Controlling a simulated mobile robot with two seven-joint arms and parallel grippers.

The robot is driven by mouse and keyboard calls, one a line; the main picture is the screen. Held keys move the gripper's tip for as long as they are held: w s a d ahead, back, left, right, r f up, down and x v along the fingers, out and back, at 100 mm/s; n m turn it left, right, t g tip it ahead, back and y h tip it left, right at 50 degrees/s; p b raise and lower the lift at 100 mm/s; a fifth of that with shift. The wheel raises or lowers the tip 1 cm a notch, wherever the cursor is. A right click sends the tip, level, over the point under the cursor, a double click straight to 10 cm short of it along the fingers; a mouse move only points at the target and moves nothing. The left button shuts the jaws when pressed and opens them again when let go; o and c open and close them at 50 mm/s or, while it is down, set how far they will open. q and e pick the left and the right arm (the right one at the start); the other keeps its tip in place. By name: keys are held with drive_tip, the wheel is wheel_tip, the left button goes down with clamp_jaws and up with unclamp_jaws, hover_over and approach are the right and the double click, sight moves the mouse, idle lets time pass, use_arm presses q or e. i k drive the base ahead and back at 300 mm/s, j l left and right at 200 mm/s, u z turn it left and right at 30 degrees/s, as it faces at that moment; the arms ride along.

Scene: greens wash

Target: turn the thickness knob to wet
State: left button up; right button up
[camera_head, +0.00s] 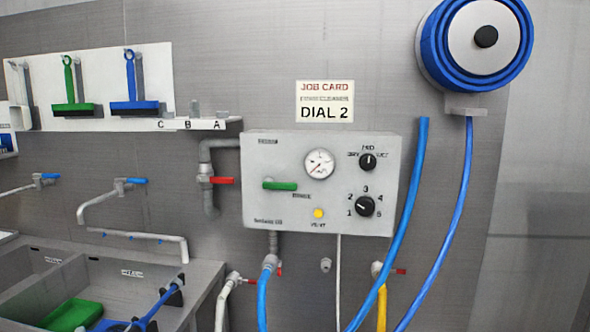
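The thickness knob (367,162) is the small black upper knob on the right of the grey wall-mounted control box (262,204). Labels around it read DRY at left, MID at top and a small word at right that looks like WET. Its pale pointer mark appears to point up, toward MID. Below it is a second black knob (365,206) on a scale from 1 to 5, its mark toward the lower left numbers. Neither of my grippers is in view.
A thick blue hose (408,200) hangs just right of the box, below a hose reel (478,42). A sink (200,279) stands at lower left. A card (325,101) reads DIAL 2.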

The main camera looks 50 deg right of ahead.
sight(368, 161)
drive_tip(key=i+l+z, duration=0.1)
drive_tip(key=i+z, duration=0.75)
drive_tip(key=i+j+z, duration=0.15)
drive_tip(key=i+z, duration=0.25)
drive_tip(key=k, duration=0.1)
